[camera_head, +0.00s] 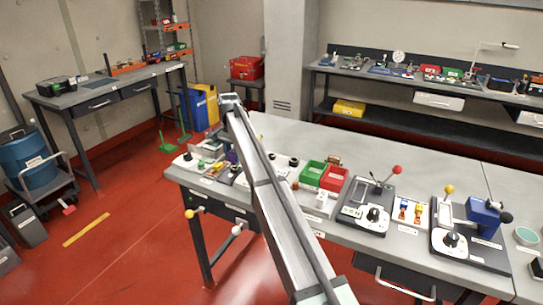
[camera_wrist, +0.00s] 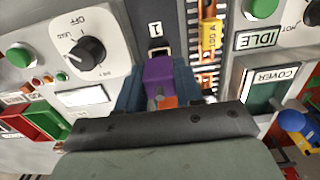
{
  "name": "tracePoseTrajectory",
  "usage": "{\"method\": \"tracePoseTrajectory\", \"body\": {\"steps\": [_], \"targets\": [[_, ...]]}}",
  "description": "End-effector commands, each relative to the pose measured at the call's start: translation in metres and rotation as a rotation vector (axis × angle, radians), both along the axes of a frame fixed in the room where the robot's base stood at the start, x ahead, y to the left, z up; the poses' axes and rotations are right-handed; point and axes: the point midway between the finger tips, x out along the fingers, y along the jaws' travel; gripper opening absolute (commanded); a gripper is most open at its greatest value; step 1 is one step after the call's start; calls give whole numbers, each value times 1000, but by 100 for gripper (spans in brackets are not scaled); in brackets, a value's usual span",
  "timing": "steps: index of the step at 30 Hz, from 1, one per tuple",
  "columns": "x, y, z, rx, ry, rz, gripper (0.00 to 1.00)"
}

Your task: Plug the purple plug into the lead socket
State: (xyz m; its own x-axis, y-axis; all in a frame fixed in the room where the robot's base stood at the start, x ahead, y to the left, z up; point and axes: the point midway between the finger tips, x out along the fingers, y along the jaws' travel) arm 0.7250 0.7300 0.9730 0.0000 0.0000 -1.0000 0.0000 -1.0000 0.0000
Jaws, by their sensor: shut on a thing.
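In the wrist view, the purple plug (camera_wrist: 159,72) is held between the two blue-grey fingers of my gripper (camera_wrist: 159,84). An orange part shows at the plug's near end. In the head view, a small purple patch (camera_head: 232,157) shows beside my arm, which hides most of that area.
In the wrist view, a rotary dial (camera_wrist: 85,49) stands left of the plug, and an orange-yellow part (camera_wrist: 209,36) in a slotted strip stands close on the right. A green cover panel (camera_wrist: 266,88) is farther right. Green (camera_head: 312,173) and red bins sit on the bench in the head view.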

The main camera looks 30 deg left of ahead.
Motion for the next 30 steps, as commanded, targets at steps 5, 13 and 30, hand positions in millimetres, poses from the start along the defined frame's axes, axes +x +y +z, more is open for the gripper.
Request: {"method": "tracePoseTrajectory", "body": {"steps": [5, 13, 30], "targets": [[0, 0, 1, 0, 0, 0, 0], [0, 0, 11, 1, -1, 0, 0], [0, 0, 38, 1, -1, 0, 0]]}}
